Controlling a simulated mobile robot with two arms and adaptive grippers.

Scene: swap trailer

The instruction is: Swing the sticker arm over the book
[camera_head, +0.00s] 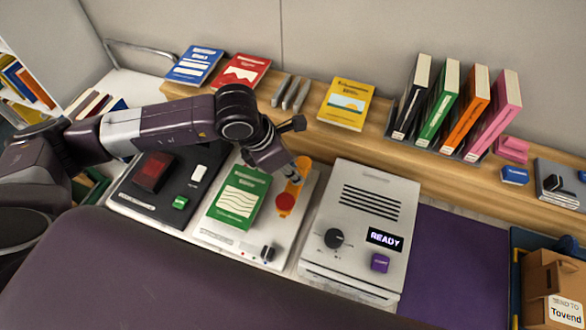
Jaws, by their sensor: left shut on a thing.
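The sticker arm (289,192) is an orange bar with a red round pad on its near end. It lies to the right of the green book (238,198), not over it. The book lies flat on a light grey station plate (216,240). My left gripper (297,170) reaches down from the left and is shut on the far part of the orange arm. My gripper partly hides the arm's far end. My right gripper does not show.
A black device (150,205) stands left of the station, and a white machine reading READY (355,225) stands close on its right. A wooden shelf behind holds a yellow book (346,103) and several upright books. A purple mat (455,265) lies clear at the right.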

